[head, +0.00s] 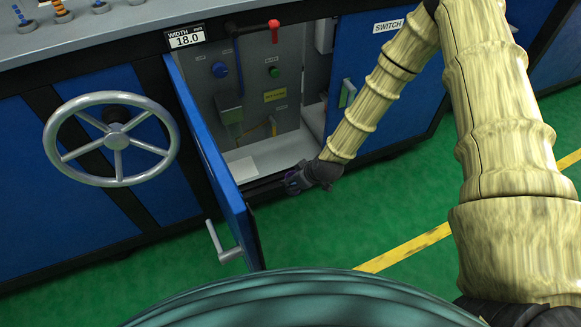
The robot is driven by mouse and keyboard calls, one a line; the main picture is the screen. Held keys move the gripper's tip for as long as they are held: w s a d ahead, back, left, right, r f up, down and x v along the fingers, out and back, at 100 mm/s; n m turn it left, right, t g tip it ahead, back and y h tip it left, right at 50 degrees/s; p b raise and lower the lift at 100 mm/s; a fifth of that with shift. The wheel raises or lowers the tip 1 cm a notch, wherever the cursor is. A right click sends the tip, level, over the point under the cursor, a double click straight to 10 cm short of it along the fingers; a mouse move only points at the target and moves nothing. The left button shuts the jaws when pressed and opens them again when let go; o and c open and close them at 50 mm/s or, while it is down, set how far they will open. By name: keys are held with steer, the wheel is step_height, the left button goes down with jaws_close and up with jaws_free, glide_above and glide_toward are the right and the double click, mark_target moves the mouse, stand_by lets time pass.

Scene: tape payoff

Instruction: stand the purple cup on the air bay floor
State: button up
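The air bay is an open cabinet with a pale grey floor (275,153), framed by its open blue door (215,160) on the left. My gripper (297,181) is small and dark at the end of my arm, low in front of the bay's opening near its front sill. A dark bluish-violet patch shows at the gripper, but it is too small and dark to tell whether it is the purple cup or part of the gripper. I see no purple cup clearly anywhere else. Whether the fingers are open or shut cannot be made out.
A white sheet (241,167) lies on the bay floor at the left. A red-handled valve (273,25), a blue knob (220,70) and a green knob (274,72) are at the back. The door handle (222,243) juts out. A handwheel (117,141) is left. Green floor is clear.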

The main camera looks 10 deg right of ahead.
steer(key=shift+w+a+f+b, duration=0.1)
steer(key=shift+w+f+b, duration=1)
steer(key=shift+w, duration=1.55)
steer(key=shift+w+d+f+b, duration=0.1)
steer(key=shift+w+f+b, duration=0.55)
steer(key=shift+w+b, duration=1.45)
steer(key=shift+w+a+f+b, duration=0.1)
steer(key=shift+w+f+b, duration=0.7)
steer(key=shift+w, duration=2.45)
steer(key=shift+f, duration=0.2)
steer(key=o, duration=1.1)
steer(key=shift+s+r+p, duration=0.15)
steer(key=shift+r+p, duration=0.2)
steer(key=shift+r, duration=0.1)
steer(key=p+v, duration=0.4)
steer(key=v, duration=0.7)
